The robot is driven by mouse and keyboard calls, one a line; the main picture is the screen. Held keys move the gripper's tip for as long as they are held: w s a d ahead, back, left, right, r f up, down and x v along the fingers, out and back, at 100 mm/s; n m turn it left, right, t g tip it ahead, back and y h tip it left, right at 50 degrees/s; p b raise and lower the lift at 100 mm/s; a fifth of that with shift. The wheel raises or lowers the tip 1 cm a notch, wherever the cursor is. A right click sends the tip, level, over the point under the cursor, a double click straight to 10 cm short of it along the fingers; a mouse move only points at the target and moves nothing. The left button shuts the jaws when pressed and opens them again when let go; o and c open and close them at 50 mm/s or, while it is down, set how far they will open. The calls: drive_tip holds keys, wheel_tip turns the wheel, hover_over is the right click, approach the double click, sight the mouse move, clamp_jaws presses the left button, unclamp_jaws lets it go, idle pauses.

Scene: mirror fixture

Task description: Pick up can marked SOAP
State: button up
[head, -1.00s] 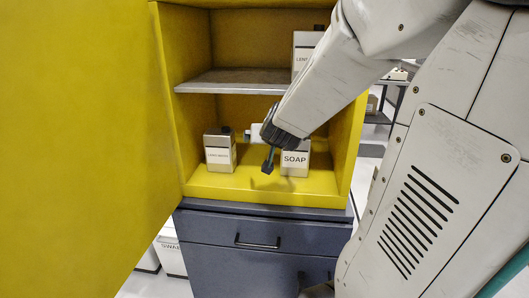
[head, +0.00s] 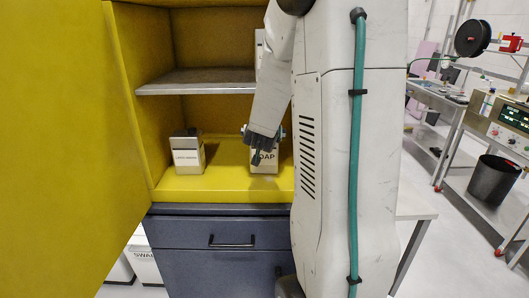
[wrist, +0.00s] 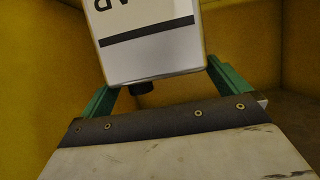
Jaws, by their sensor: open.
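The can marked SOAP (head: 266,166) is a pale box-like can with a white label, upright on the yellow lower shelf of the cabinet. My gripper (head: 258,154) is at its upper left front and covers part of the label. In the wrist view, the can (wrist: 150,45) fills the top middle, label inverted, with its black cap showing. The two green fingers (wrist: 165,90) are apart, one toward each side of the can. Their tips are partly hidden by it, so I cannot tell whether they touch it.
Another labelled can (head: 187,156) stands left on the same shelf. A grey shelf (head: 190,82) lies above, with a partly hidden can on it. The open yellow door (head: 60,150) blocks the left. A grey drawer unit (head: 215,255) is below.

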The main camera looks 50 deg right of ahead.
drive_tip(key=shift+x, duration=1.9)
drive_tip(key=shift+f, duration=0.1)
drive_tip(key=c, duration=1.8)
drive_tip(key=shift+o, duration=0.2)
